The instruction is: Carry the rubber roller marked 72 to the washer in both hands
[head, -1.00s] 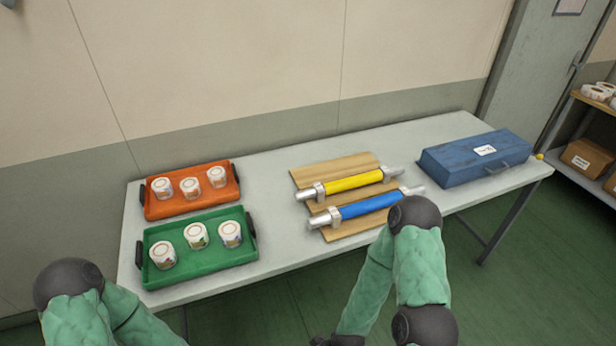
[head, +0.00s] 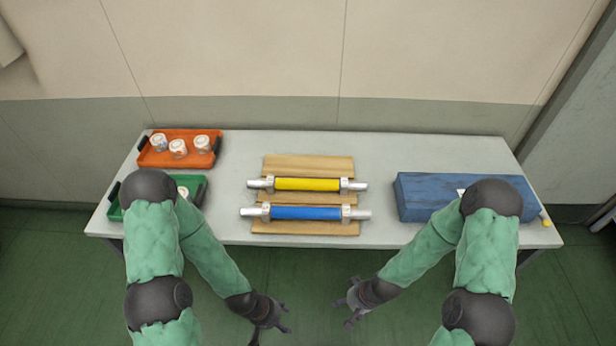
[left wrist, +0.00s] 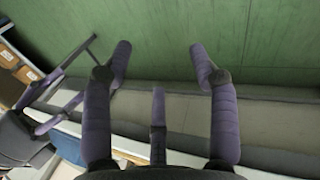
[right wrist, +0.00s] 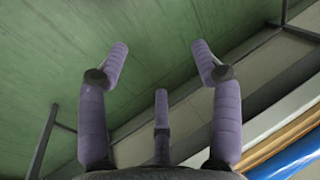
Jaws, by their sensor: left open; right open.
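Two rollers with metal end shafts lie left to right on wooden boards (head: 262,227) on the table: a yellow roller (head: 307,184) behind and a blue roller (head: 306,213) in front. I cannot read a 72 on either. No washer can be made out. My left gripper (head: 280,318) is open and empty in front of the table's front edge, short of the rollers. It also shows in the left wrist view (left wrist: 160,52). My right gripper (head: 345,305) is open and empty, also in front of that edge. It also shows in the right wrist view (right wrist: 160,52).
An orange tray (head: 150,160) with several white containers stands at the table's back left. A green tray (head: 197,190) is partly hidden by my left arm. A blue case (head: 425,200) lies right, partly behind my right arm. The table (head: 375,160) is clear around the boards.

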